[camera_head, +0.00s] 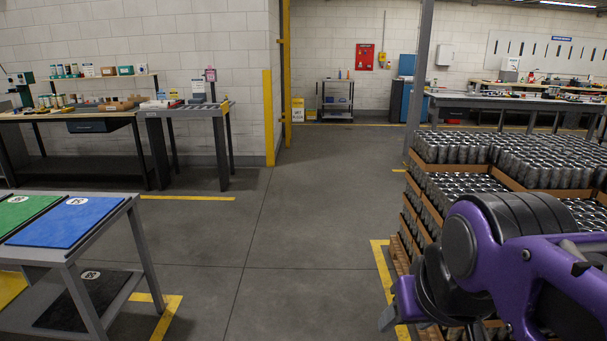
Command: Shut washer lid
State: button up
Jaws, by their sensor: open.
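No washer and no washer lid can be made out in this view. My purple and black arm fills the lower right. A grey tip at its lower left end looks like part of my gripper (390,317), low beside the can pallet. The gripper is open, and no object shows in it. The rest of it is hidden by the arm or cut off by the frame.
Stacked silver cans (455,149) on a pallet stand at right. A grey table with a blue mat (68,222) stands at left front. Workbenches (190,110) line the left wall. A grey post (419,75) rises behind the cans. The middle floor (270,220) is clear.

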aim_at(407, 63)
jog(key=i, duration=3.55)
jog(key=i+z, duration=0.1)
jog(key=i, duration=2.3)
jog(key=i+j+z, duration=0.2)
jog(key=i, duration=0.95)
jog(key=i+l+z, duration=0.1)
jog(key=i+z, duration=0.25)
jog(key=i, duration=0.2)
jog(key=i+z, duration=0.3)
jog(key=i, duration=0.2)
jog(key=i+j+z, duration=0.2)
jog(key=i, duration=0.95)
jog(key=i+l, duration=0.05)
jog(key=l, duration=0.1)
